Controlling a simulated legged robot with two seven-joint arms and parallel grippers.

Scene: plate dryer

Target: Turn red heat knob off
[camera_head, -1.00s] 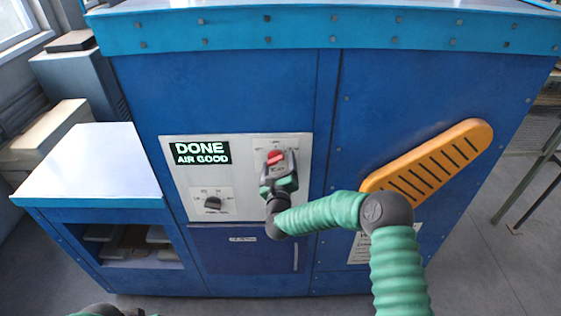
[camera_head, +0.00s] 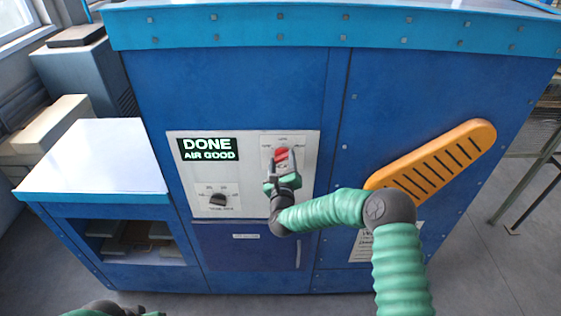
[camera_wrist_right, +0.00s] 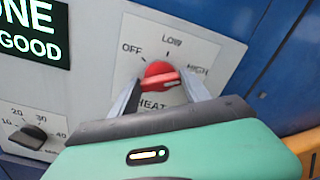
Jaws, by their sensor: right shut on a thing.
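The red heat knob (camera_head: 282,154) is on a white panel at the front of the blue machine. In the right wrist view the knob (camera_wrist_right: 158,75) sits below the printed words OFF, LOW and HIGH. Its raised grip lies nearly level there, with one end toward the HIGH side; which end is the pointer I cannot tell. My right gripper (camera_head: 278,165) is at the panel, with one finger on each side of the knob, shut on it. The fingers also show in the wrist view (camera_wrist_right: 161,84). My left gripper is not in view; only part of my left arm shows at the bottom left.
A black timer knob (camera_head: 218,199) is at the lower left of the panel, below a display (camera_head: 208,149) reading DONE, AIR GOOD. An orange slotted handle (camera_head: 435,160) slants at the right. A white-topped side table (camera_head: 100,158) stands at the left.

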